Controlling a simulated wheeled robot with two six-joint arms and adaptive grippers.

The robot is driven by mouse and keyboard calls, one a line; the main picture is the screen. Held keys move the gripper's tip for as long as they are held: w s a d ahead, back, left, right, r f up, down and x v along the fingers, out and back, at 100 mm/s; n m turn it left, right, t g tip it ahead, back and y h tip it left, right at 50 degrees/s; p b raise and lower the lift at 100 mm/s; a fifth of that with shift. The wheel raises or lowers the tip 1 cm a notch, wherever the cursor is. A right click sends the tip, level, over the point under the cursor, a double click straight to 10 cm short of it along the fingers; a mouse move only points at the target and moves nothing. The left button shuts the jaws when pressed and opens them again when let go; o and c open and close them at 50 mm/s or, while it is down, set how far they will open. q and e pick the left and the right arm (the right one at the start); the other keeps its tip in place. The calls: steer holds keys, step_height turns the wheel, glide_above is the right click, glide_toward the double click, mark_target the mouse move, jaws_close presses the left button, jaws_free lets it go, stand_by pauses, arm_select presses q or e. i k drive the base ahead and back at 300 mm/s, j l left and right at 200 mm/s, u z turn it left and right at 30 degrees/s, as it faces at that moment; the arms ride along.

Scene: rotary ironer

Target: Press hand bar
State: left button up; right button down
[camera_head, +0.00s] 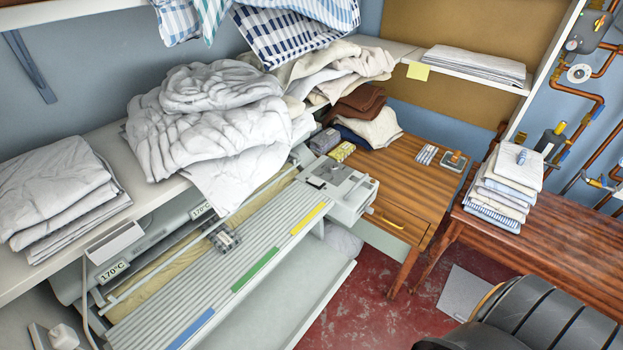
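The rotary ironer (255,265) stands at the left centre, running diagonally from lower left to upper right. A thin pale bar (160,270), which looks like the hand bar, runs lengthwise beside the cream roller (180,258). It appears raised slightly off the roller, but I cannot tell how far. A small dark grey block (224,238) sits near the middle of the ironer. The ribbed front board (225,270) carries blue, green and yellow strips.
A shelf behind the ironer holds white folded cloth (58,190) and a crumpled white pile (210,120). A wooden cabinet (400,185) stands right of the ironer. A bench (545,245) carries folded towels (505,185). Red floor (370,295) shows between.

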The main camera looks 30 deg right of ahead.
mark_target(364, 177)
steer(key=k+l+z, duration=0.25)
steer(key=l+z, duration=0.25)
steer(key=l, duration=0.15)
steer(key=l+z, duration=0.2)
steer(key=l, duration=0.15)
steer(key=l+z, duration=0.8)
